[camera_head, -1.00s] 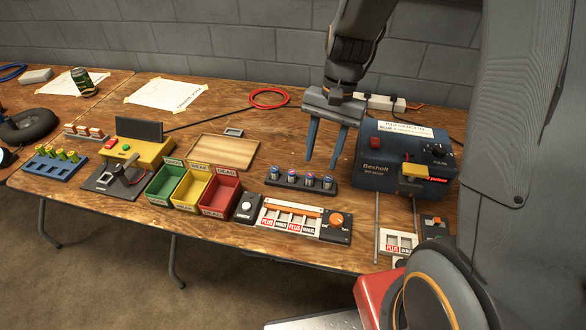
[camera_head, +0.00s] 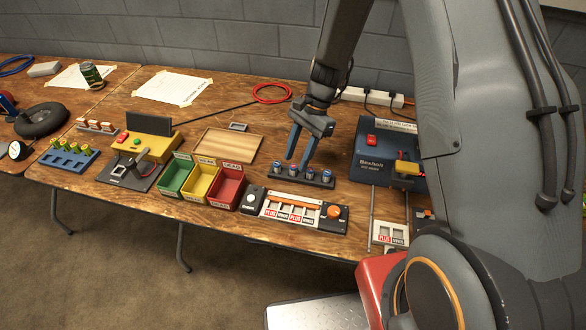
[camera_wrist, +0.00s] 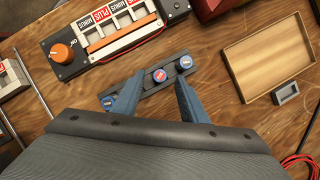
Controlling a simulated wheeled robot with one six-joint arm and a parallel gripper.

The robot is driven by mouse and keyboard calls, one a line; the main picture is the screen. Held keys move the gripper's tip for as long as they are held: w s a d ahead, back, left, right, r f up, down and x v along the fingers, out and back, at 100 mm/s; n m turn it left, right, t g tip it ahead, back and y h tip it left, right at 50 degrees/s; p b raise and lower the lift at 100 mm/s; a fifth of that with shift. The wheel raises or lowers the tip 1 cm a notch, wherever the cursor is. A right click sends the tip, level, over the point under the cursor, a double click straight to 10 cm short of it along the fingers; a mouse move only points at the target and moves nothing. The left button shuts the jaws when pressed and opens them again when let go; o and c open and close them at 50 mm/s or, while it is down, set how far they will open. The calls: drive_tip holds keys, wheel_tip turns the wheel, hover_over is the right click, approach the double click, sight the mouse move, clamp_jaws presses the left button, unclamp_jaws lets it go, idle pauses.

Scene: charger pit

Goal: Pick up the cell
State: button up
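Several small cells stand upright in a dark rack (camera_head: 319,184) at the middle of the bench. They have round blue or red tops; a red-topped cell (camera_wrist: 159,76), a blue one (camera_wrist: 186,62) to its right and another blue one (camera_wrist: 108,102) at the left show in the wrist view. My gripper (camera_head: 297,159) is open and empty just above the rack. In the wrist view its blue fingers (camera_wrist: 157,70) point down on either side of the red-topped cell. The left finger hides part of the rack. I cannot tell whether the fingers touch any cell.
A charger box (camera_head: 376,168) stands right of the rack. A panel with PLUS and MINUS slots and an orange knob (camera_head: 334,212) lies in front. Green, yellow and red bins (camera_head: 227,188) stand left. An empty wooden tray (camera_head: 226,156) and red cable (camera_head: 272,93) lie behind.

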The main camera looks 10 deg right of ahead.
sight(293, 171)
drive_tip(key=shift+x, duration=1.2)
clamp_jaws()
drive_tip(key=shift+r, duration=0.1)
